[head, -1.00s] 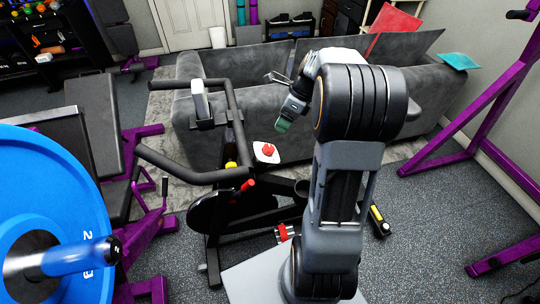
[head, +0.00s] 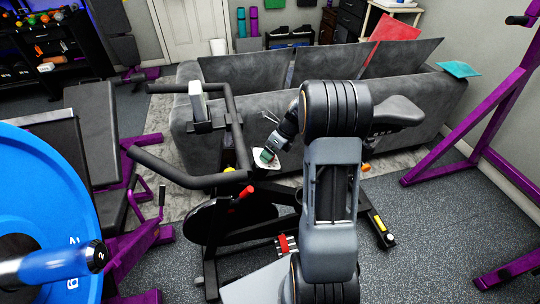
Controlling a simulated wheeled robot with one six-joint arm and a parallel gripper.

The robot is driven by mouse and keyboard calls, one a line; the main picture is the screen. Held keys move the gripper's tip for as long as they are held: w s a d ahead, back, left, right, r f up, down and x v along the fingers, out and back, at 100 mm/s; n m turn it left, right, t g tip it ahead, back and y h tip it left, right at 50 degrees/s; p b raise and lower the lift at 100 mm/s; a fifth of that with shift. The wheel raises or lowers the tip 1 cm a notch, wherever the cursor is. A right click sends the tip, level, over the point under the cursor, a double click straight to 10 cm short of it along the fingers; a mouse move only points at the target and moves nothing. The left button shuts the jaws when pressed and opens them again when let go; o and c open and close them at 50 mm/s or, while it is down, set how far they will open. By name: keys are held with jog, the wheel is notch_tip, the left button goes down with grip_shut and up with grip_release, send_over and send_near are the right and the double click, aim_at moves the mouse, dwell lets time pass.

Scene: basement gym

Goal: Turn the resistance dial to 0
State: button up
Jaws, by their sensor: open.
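The exercise bike stands in the middle of the head view, with black handlebars (head: 190,182) and a small console (head: 198,100) on its post. A white plate (head: 262,166) sits on the bike behind the red-tipped lever (head: 247,191). The red knob on this plate, which looks like the resistance dial, is now mostly hidden by my gripper. My gripper (head: 267,156) is open and points down at the plate, its green-tipped end over or close to it. I cannot tell whether it touches the knob. The dial's marks are too small to read.
A grey sofa (head: 240,112) stands behind the bike. A blue weight plate (head: 40,200) and its bar end fill the near left. Purple rack frames stand at the left and right (head: 455,135). The bike's seat (head: 398,110) is behind my arm.

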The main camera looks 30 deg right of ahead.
jog(key=shift+a+f, duration=0.3)
jog(key=shift+f, duration=0.2)
jog(key=c, duration=0.9)
